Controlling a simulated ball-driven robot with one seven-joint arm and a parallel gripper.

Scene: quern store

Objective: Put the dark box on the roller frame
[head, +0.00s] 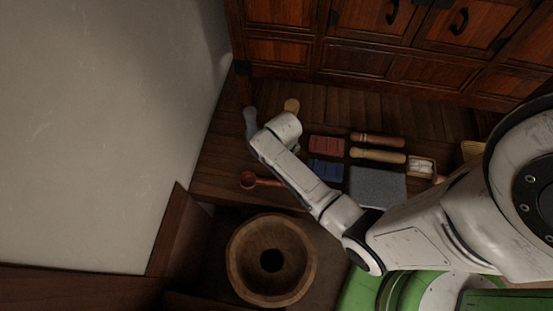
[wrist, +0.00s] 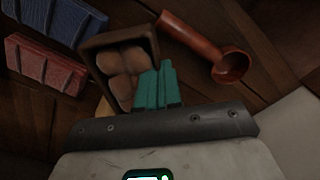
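The dark box (wrist: 96,68) is a small open brown box in the wrist view, holding several round brown pieces (wrist: 126,72). In the head view my arm hides it. My gripper (wrist: 160,84) has teal fingers close together at the box's near right corner, one on either side of its right wall; they appear shut on that wall. In the head view my wrist (head: 285,126) hides the fingers. I cannot tell whether the box is lifted off the dark wooden surface. I cannot make out the roller frame in either view.
A red ladle (wrist: 200,42) lies right of the box. Blue (wrist: 66,18) and red (wrist: 44,64) blocks lie left. A grey slab (head: 377,187), wooden rods (head: 377,156) and a small tray (head: 431,176) lie further right. A round wooden vessel (head: 240,268) stands in front; a cabinet (head: 370,62) stands behind.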

